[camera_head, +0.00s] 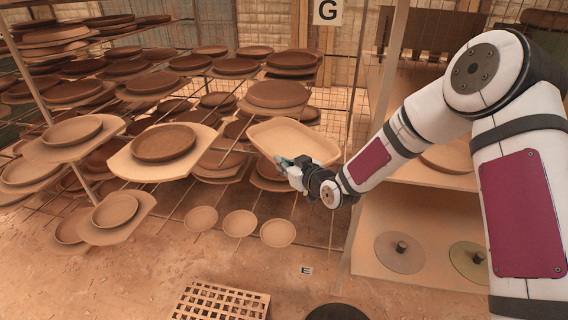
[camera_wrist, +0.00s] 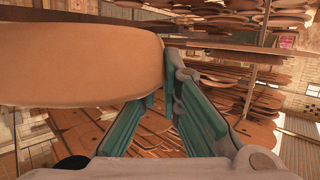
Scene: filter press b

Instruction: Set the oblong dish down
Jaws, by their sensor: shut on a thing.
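The oblong dish (camera_head: 296,139) is a pale tan shallow piece with a raised rim. In the head view it is held in the air in front of the drying racks. My gripper (camera_head: 288,163) is shut on its near edge. In the wrist view the dish (camera_wrist: 75,62) fills the upper left, and the gripper's green fingers (camera_wrist: 160,95) meet at its right end. The fingertips' exact hold on the rim is partly hidden. I cannot tell whether the dish touches anything behind it.
Racks at left and centre hold many brown plates (camera_head: 165,142) on boards. Three small round dishes (camera_head: 239,223) sit low in front. A perforated crate (camera_head: 222,302) lies at the bottom. A wooden shelf (camera_head: 425,205) with round discs stands at right. Open floor (camera_head: 130,270) shows at lower left.

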